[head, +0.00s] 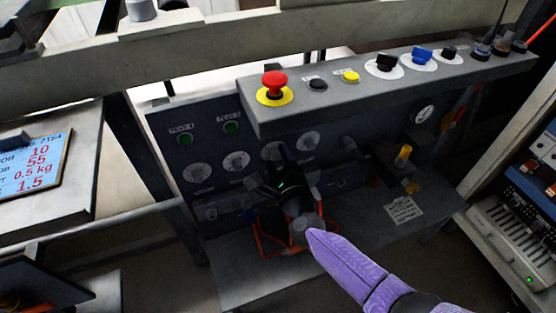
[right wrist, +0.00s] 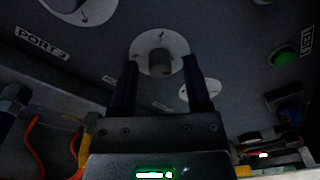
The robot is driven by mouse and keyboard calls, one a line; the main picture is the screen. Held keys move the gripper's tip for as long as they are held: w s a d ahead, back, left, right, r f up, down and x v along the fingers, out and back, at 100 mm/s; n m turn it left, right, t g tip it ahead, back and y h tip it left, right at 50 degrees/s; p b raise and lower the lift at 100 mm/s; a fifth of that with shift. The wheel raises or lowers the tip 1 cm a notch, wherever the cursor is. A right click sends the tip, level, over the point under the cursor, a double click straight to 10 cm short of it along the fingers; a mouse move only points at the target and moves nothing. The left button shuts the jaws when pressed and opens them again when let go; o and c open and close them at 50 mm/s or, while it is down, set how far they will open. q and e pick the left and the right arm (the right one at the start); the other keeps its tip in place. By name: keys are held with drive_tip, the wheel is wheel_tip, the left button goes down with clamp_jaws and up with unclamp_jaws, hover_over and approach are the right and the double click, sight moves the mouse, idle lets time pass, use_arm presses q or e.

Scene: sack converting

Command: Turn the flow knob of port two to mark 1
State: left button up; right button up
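The grey control panel (head: 330,174) carries a row of round white dials with grey knobs. My right gripper (head: 276,166) is in front of the panel in the head view and partly covers one dial (head: 271,149). In the right wrist view, the right gripper (right wrist: 161,65) is open, with its two dark fingers on either side of a grey knob (right wrist: 162,58) on a white dial (right wrist: 150,42). Dark gaps show between the knob and each finger. The port label of this dial and its mark numbers are not readable. My left gripper is not in view.
A shelf above the panel holds a red emergency button (head: 274,82), a yellow button (head: 350,76) and several switches. A label reading PORT 3 (right wrist: 42,42) and a green lamp (right wrist: 285,57) show in the wrist view. Red cables hang below the gripper.

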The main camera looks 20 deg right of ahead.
clamp_jaws()
